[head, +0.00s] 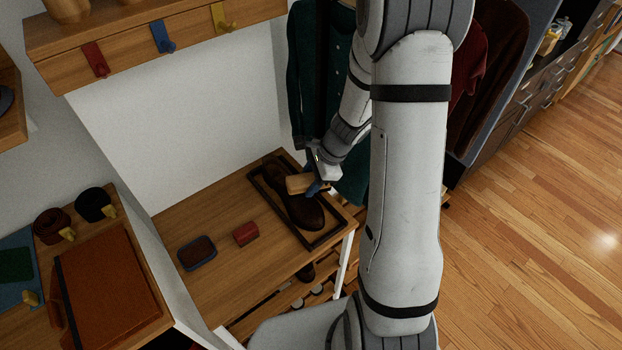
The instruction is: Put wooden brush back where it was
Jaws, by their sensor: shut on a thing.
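The wooden brush (298,184) is a light-brown block held above the dark tray, over a dark brown shoe. My gripper (316,184) is shut on the brush at its right end. The dark shoe (304,212) lies in a dark-framed tray (325,239) at the right end of the wooden bench (222,290). The brush overlaps the shoe in this view, and I cannot tell whether they touch. The underside of the brush is hidden.
A blue-rimmed oval tin (197,253) and a red block (246,234) sit on the bench left of the tray. Hanging clothes (303,75) are close behind my gripper. A peg shelf (130,50) is above. Bare bench top lies around the tin.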

